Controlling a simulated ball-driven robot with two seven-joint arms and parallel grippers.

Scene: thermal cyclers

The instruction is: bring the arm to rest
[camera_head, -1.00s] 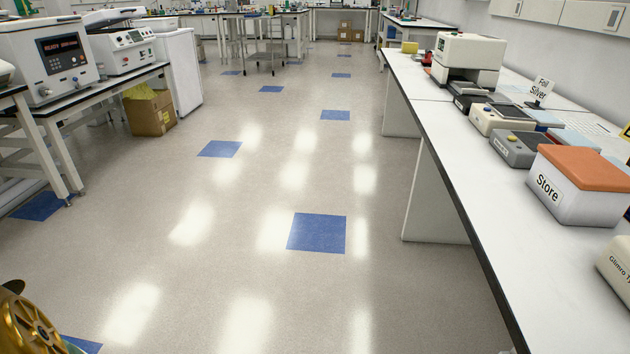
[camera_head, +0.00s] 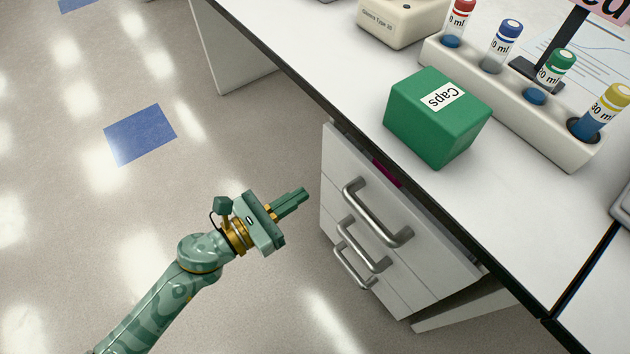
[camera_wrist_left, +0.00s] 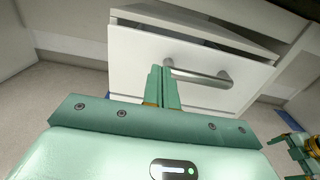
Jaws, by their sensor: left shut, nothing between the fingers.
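My left gripper (camera_head: 292,202) is shut and empty. In the head view it is held out over the floor, just left of the white drawer unit (camera_head: 345,165) under the bench, apart from it. In the left wrist view, the closed fingers (camera_wrist_left: 162,88) point toward the drawer front, and a drawer handle (camera_wrist_left: 200,76) shows right beside them in the picture. The top drawer (camera_head: 400,215) looks slightly open, with something magenta (camera_head: 387,173) showing inside. My right gripper is not in the head view. Part of a green and gold arm (camera_wrist_left: 305,150) shows at the right edge of the wrist view.
The white bench (camera_head: 400,60) overhangs the drawers. On it stand a green Caps box (camera_head: 437,118), a white rack (camera_head: 490,85) with capped tubes and a cream device (camera_head: 400,18). Open floor (camera_head: 70,220) with a blue tile (camera_head: 140,134) lies left of my arm.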

